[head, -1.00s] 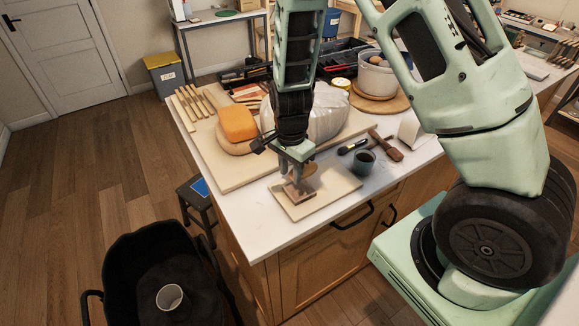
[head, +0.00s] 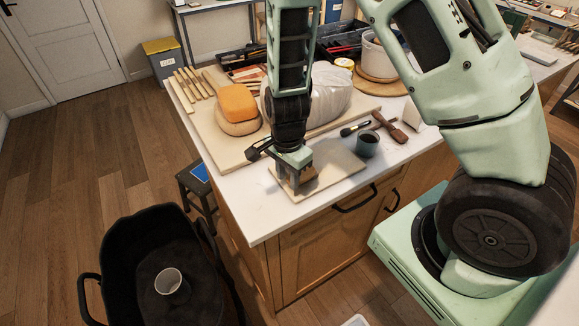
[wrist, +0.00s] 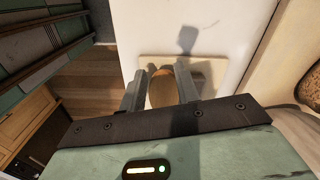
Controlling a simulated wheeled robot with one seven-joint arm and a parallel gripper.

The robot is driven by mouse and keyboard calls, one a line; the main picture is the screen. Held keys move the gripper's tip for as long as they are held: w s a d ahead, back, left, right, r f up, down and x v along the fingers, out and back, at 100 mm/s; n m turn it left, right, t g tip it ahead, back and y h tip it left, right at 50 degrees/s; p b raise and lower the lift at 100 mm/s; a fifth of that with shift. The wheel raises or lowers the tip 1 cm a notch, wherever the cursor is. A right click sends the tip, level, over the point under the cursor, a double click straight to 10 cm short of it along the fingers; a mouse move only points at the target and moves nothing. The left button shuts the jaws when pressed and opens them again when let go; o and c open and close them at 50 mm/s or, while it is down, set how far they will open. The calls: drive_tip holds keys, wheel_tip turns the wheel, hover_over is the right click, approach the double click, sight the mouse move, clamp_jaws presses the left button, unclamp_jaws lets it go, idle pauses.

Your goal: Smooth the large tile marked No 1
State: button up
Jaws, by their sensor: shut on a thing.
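A flat beige tile (head: 338,158) lies on the white worktop near its front edge. No marking on it can be read. The tile's edge also shows in the wrist view (wrist: 205,63). My gripper (head: 293,182) is low over the tile's front left part, pointing down. It is shut on a brown wooden tool (head: 305,178), whose rounded brown top shows between the fingers in the wrist view (wrist: 162,92). I cannot tell whether the tool's underside touches the tile. The gripper hides part of the tile.
A dark cup (head: 368,146), a brush (head: 355,129) and a wooden mallet (head: 390,127) lie right of the tile. Behind are a board (head: 215,140) with an orange block (head: 238,102) and a wrapped white lump (head: 330,95). A black bin (head: 120,250) stands at front left.

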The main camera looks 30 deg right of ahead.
drive_tip(key=shift+s+f, duration=0.1)
drive_tip(key=shift+f, duration=0.2)
idle(0.4)
drive_tip(key=shift+f+b, duration=0.5)
drive_tip(key=shift+w+r+p, duration=0.2)
drive_tip(key=shift+w+p, duration=0.35)
drive_tip(key=shift+w, duration=0.3)
drive_tip(key=shift+w+d+f+p, duration=0.15)
drive_tip(key=shift+w+d+f, duration=0.05)
drive_tip(key=shift+w, duration=0.75)
drive_tip(key=shift+w+d+f+p, duration=0.15)
drive_tip(key=shift+w, duration=0.75)
drive_tip(key=shift+w+d+r+p, duration=0.15)
drive_tip(key=shift+w+p, duration=0.2)
drive_tip(key=shift+w, duration=0.45)
